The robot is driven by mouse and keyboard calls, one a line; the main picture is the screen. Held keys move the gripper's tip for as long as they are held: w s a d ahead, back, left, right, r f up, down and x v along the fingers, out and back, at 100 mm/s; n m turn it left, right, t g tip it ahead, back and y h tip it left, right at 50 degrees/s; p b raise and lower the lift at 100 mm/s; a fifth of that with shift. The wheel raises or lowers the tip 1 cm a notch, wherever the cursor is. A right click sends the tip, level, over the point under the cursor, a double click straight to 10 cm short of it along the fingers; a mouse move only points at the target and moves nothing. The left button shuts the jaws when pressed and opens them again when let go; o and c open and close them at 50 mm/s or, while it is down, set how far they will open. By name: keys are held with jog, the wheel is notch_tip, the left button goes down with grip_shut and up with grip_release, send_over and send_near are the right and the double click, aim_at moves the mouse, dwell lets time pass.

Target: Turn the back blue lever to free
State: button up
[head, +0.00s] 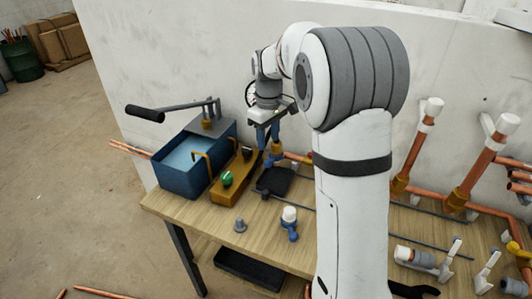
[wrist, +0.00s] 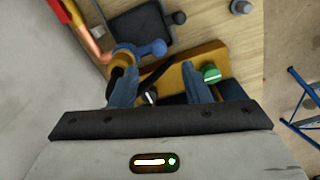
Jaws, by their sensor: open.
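The back blue lever (head: 270,161) sits on a brass valve (head: 277,148) on the copper pipe by the wall. In the wrist view the lever (wrist: 148,48) lies beyond my left finger and points right from the brass body (wrist: 122,58). My gripper (head: 268,146) is open, with its fingers pointing down close to the valve. In the wrist view my gripper (wrist: 158,72) has nothing clearly between its fingertips. I cannot tell whether my left finger touches the brass body.
A blue water tank (head: 180,182) with a black-handled pump lever (head: 146,113) stands left of my gripper. A brass block (head: 232,178) with a green knob (head: 227,179) lies between. A black tray (head: 273,183) lies in front. Copper risers (head: 412,150) line the wall at right.

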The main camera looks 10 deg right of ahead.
aim_at(267, 160)
notch_tip(267, 160, down, 8)
jog(key=shift+w+r, duration=0.1)
jog(key=shift+w, duration=0.05)
dwell(0.3)
grip_shut()
dwell(0.4)
jog(key=shift+w, duration=0.1)
